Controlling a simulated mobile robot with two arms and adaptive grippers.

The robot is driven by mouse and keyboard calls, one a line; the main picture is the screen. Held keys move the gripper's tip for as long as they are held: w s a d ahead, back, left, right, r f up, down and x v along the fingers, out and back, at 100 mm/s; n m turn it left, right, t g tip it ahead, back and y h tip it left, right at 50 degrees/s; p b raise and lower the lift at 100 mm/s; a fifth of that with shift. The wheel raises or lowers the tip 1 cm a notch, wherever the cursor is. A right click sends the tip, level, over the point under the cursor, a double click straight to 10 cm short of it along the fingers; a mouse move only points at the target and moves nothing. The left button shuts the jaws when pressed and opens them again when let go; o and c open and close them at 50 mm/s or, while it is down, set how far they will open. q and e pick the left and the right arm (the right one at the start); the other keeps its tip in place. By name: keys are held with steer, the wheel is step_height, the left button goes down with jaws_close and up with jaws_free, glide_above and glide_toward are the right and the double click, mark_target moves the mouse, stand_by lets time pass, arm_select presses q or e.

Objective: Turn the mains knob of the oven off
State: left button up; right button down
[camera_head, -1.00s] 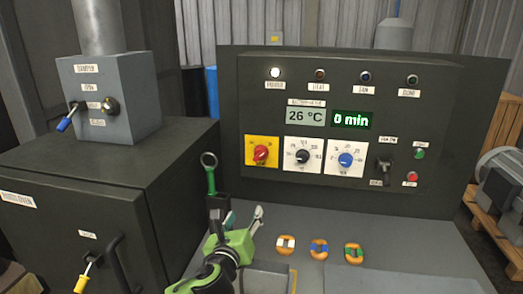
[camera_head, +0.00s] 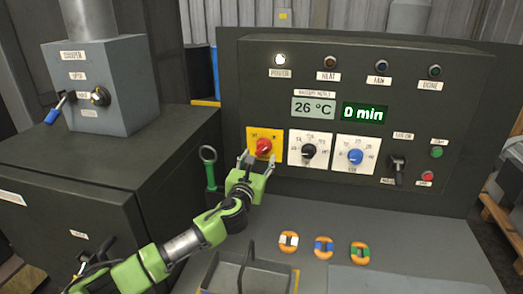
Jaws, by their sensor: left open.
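The mains knob (camera_head: 263,147) is red and sits on a yellow plate (camera_head: 253,135) at the left of the dark control panel. Its pointer angle is too small to read surely. The white power lamp (camera_head: 280,60) above it is lit. My left gripper (camera_head: 256,157) is open, with its two fingertips just below and at the sides of the knob, by the lower part of the yellow plate. I cannot tell whether the fingers touch it. My right gripper does not show.
A black knob (camera_head: 309,151) and a blue knob (camera_head: 355,156) sit to the right on white dials. A green-handled ring tool (camera_head: 209,165) stands left of my gripper. Several orange ring tags (camera_head: 323,248) lie on the bench. The grey oven box (camera_head: 100,80) stands at left.

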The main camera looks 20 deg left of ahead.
mark_target(261, 152)
arm_select(q)
steer(key=w, duration=0.3)
steer(key=shift+a+r, duration=0.15)
steer(key=shift+w, duration=0.35)
steer(key=shift+w+a, duration=0.1)
steer(key=shift+w, duration=0.25)
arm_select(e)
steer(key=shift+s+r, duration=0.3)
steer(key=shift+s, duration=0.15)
arm_select(q)
steer(key=shift+s, duration=0.1)
steer(key=c, duration=1)
steer(key=shift+c, duration=0.5)
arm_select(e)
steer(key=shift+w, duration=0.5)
